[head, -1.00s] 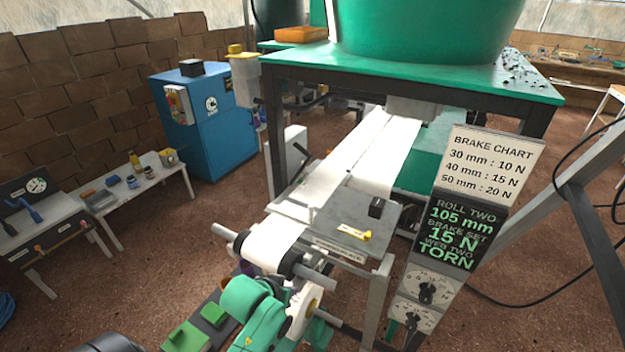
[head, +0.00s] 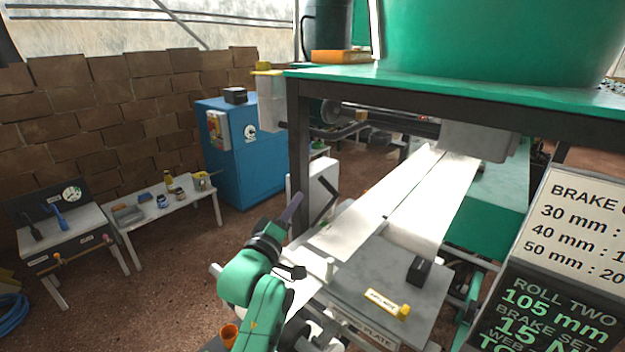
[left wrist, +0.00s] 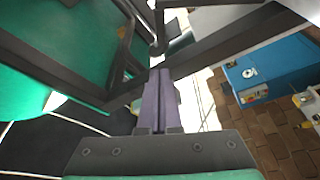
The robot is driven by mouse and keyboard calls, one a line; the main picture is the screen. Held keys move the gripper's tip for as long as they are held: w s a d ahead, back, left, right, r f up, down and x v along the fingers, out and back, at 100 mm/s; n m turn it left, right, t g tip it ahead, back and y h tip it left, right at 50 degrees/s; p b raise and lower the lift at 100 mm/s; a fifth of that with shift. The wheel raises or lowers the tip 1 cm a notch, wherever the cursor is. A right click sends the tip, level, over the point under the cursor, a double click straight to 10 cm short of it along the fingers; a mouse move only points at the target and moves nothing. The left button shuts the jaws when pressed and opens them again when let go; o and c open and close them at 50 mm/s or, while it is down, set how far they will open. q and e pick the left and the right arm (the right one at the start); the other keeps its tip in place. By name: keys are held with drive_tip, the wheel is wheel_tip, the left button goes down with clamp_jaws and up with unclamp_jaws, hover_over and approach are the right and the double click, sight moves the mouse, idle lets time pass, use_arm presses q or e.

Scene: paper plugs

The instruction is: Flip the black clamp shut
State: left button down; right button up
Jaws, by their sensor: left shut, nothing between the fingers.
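A black bar (head: 322,204), which looks like the raised arm of the black clamp, slants up at the left side of the grey splice plate (head: 360,284). My left gripper (head: 294,202) is just left of this bar, its purple fingers pointing up and shut with nothing between them. A small gap shows between the fingers and the bar in the head view. In the left wrist view the shut fingers (left wrist: 158,80) point toward dark frame bars; I cannot tell which dark piece there is the clamp. My right gripper is not in view.
White paper webs (head: 375,205) run down to the plate. A black block (head: 419,270) and a yellow-handled tool (head: 388,304) lie on it. The green-topped frame (head: 400,90) stands close above and behind. A brake chart sign (head: 570,230) stands at the right.

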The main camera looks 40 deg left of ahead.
use_arm(q)
drive_tip(key=p+x, duration=0.3)
drive_tip(key=x, duration=0.7)
drive_tip(key=shift+w+f, duration=0.2)
drive_tip(key=shift+w, duration=0.1)
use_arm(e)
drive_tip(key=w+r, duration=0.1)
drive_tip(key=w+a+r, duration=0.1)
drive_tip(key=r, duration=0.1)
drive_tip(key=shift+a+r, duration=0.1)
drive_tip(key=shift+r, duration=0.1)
use_arm(q)
drive_tip(key=shift+d, duration=0.1)
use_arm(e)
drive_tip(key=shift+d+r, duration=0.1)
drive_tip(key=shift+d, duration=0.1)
